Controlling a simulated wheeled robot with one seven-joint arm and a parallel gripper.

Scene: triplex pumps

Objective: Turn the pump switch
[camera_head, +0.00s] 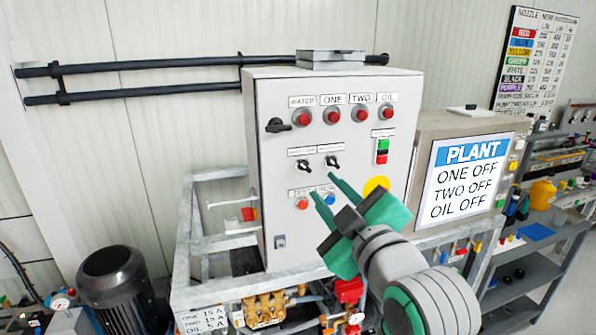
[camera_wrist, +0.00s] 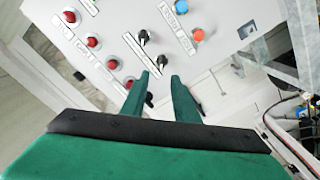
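Two black rotary switches are on the grey control cabinet (camera_head: 262,200), under small labels too small to read: a left one (camera_head: 302,165) and a right one (camera_head: 332,161). In the wrist view, the left switch (camera_wrist: 163,61) lies just beyond my fingertips, and the right switch (camera_wrist: 143,37) is further up. My gripper (camera_head: 323,188) has green fingers, parted with an empty gap, also seen in the wrist view (camera_wrist: 159,77). It points at the cabinet front, and I see no contact with a switch. A larger black handle (camera_head: 276,125) sits at the upper left.
Red lamps (camera_head: 332,116) line the cabinet top. An orange button (camera_head: 302,203) and a blue button (camera_head: 329,198) sit below the switches, close to my fingers. A green-red push button (camera_head: 382,150) is at right. The plant display (camera_head: 467,178) reads ONE OFF, TWO OFF, OIL OFF.

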